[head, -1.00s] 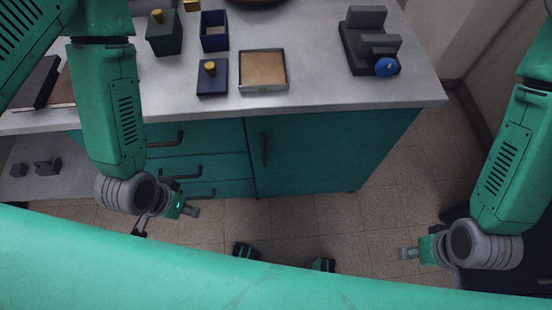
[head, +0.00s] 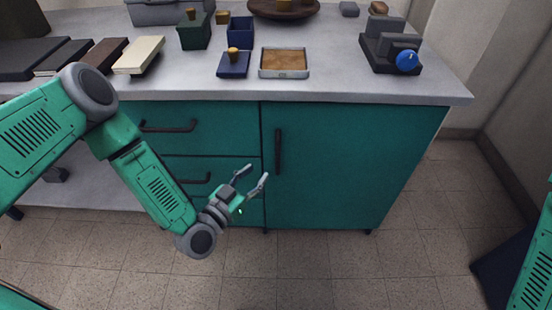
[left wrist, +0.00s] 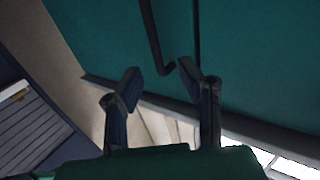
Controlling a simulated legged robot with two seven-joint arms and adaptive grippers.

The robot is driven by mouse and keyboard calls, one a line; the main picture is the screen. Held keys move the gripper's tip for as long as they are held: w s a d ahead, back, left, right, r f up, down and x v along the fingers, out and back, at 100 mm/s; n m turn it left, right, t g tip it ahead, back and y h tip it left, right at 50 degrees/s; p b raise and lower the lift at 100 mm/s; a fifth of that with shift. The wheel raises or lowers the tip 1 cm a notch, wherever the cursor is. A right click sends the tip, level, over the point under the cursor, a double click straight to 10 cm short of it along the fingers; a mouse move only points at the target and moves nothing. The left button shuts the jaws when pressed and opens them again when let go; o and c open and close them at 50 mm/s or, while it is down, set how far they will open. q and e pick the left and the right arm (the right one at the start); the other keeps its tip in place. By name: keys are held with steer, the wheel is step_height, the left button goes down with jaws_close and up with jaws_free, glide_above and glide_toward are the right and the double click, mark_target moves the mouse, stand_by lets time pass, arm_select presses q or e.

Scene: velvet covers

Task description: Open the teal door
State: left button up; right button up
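The teal door (head: 345,165) is the right-hand front of the cabinet and looks closed. Its dark vertical handle (head: 278,151) stands near the door's left edge. My left gripper (head: 258,171) is open and empty, just left of and below the handle's lower end in the head view. In the left wrist view, the handle (left wrist: 155,38) ends close beyond the gap between the two spread fingers (left wrist: 160,68). The fingers are not around it; whether either touches it I cannot tell. My right gripper is out of view.
Teal drawers (head: 212,135) with dark handles lie left of the door. The grey counter (head: 200,95) above carries boxes, a tray (head: 284,62), books and a dark stepped block with a blue ball (head: 407,61). The tiled floor (head: 350,265) before the door is clear.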

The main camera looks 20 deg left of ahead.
mark_target(277, 156)
arm_select(q)
steer(key=x, duration=0.2)
steer(key=b+x, duration=0.1)
steer(key=x, duration=0.2)
steer(key=d+b+x, duration=0.1)
steer(key=x, duration=0.2)
steer(key=shift+w+a, duration=0.1)
steer(key=shift+w, duration=0.3)
steer(key=shift+w+a, duration=0.1)
steer(key=shift+w, duration=0.1)
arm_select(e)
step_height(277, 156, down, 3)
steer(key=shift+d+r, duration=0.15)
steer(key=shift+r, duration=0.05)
arm_select(q)
steer(key=shift+d, duration=0.3)
jaws_close()
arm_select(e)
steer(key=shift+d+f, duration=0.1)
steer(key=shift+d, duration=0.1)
